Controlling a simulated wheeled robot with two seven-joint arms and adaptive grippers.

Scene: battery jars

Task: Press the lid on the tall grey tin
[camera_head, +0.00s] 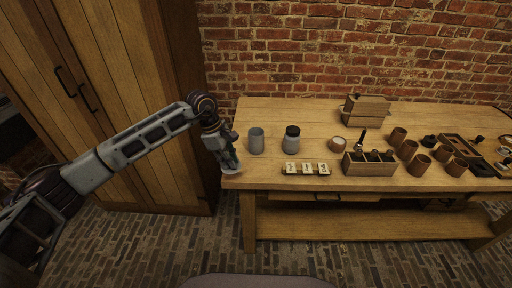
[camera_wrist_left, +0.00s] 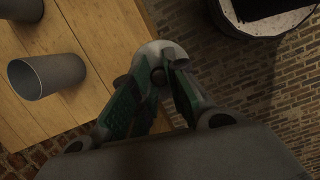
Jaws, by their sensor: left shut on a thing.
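The tall grey tin (camera_head: 256,142) stands upright near the left end of the table, its top open. It also shows in the wrist view (camera_wrist_left: 50,76) at the left, with an open mouth. My left gripper (camera_head: 228,163) is left of the tin, at the table's left edge, pointing down. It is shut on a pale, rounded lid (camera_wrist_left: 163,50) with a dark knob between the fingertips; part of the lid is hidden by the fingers. In the head view the lid (camera_head: 232,172) is a small pale patch under the fingers. Lid and tin are apart. My right gripper is out of view.
A jar with a dark lid (camera_head: 291,140) stands right of the tin. Labelled cards (camera_head: 305,169) lie at the front edge. A wooden divided box (camera_head: 369,165), a small round pot (camera_head: 338,145) and several brown cups (camera_head: 407,150) are further right. A wooden cabinet stands at the left.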

